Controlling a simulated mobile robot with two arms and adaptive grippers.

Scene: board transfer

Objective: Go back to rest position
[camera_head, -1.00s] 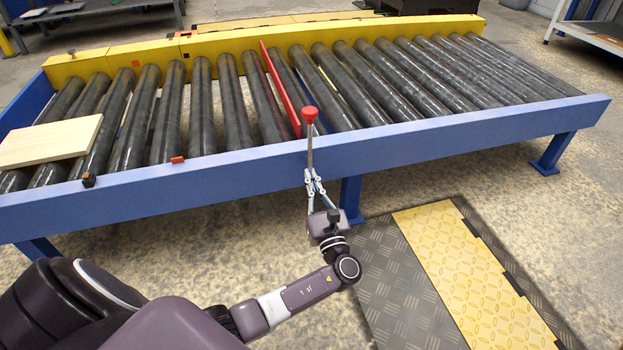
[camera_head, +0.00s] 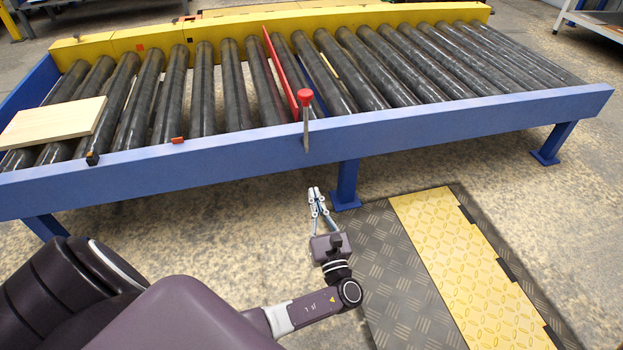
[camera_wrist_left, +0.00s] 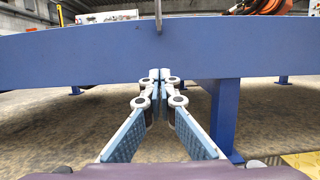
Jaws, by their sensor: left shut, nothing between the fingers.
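My left gripper (camera_head: 316,192) is in front of the conveyor's near blue side rail, apart from it and below the red-knobbed lever (camera_head: 306,97). Its fingertips are together and hold nothing. In the left wrist view, the closed fingers (camera_wrist_left: 159,76) point at the blue rail (camera_wrist_left: 90,55), and the lever's thin metal rod (camera_wrist_left: 158,15) shows above them. My right gripper is in neither current view.
The roller conveyor (camera_head: 200,172) spans the view. A pale wooden board (camera_head: 52,122) lies on its left rollers, and a red bar (camera_head: 281,72) crosses mid-rollers. A blue leg (camera_head: 346,185) stands right of my gripper. A black and yellow floor mat (camera_head: 440,235) lies at right.

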